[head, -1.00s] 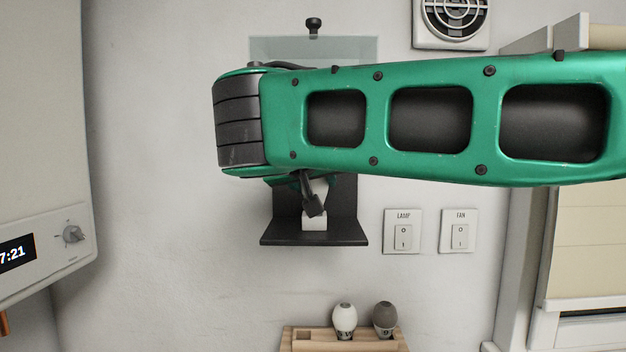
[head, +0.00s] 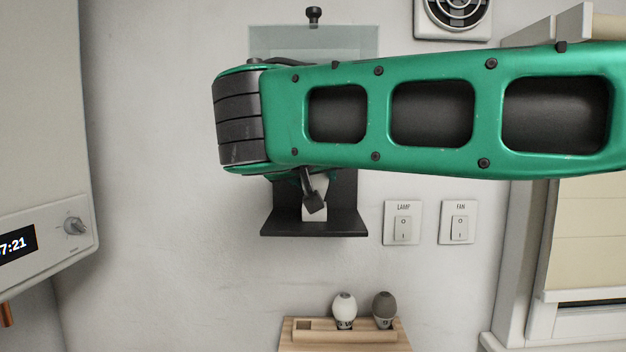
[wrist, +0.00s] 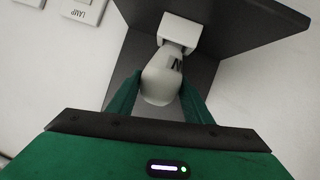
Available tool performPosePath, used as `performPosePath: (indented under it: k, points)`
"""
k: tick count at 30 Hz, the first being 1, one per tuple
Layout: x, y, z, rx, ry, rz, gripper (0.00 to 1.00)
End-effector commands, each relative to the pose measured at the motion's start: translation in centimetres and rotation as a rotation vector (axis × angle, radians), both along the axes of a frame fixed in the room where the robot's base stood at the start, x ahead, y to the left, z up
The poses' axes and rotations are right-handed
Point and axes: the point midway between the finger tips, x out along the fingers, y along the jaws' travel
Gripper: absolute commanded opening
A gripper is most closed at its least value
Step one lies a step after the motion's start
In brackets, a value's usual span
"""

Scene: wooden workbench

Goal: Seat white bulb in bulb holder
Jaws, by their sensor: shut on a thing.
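In the wrist view my gripper (wrist: 160,92) is shut on a white bulb (wrist: 158,82), one green finger on each side. The bulb has a dark letter on its neck, and its narrow end points at the white bulb holder (wrist: 179,32). The neck meets or overlaps the holder's edge there; I cannot tell how far in it is. In the head view the holder (head: 314,213) stands on a black bracket (head: 280,226), below my arm. My gripper is mostly hidden there behind my arm.
A wooden rack (head: 300,337) below holds another white bulb (head: 344,306) and a grey bulb (head: 385,307). The LAMP switch (head: 403,223) and FAN switch (head: 458,222) are right of the bracket. A glass pane (head: 270,40) is above, and a boiler (head: 45,120) is at left.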

Motion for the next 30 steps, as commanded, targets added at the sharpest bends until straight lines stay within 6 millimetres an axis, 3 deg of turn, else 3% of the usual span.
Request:
performPosePath:
  k: [5, 6, 8, 20, 30]
  points:
    - [0.0, -0.1, -0.3, 0.0, 0.0, -0.001, 0.24]
    - [0.0, -0.1, -0.2, 0.0, 0.0, -0.001, 0.55]
    - [0.0, 0.0, -0.2, 0.001, 0.0, -0.001, 0.68]
    - [-0.6, 0.1, 0.1, 0.001, -0.001, 0.0, 0.68]
    - [-5.9, 1.2, 2.2, 0.003, 0.0, 0.002, 0.68]
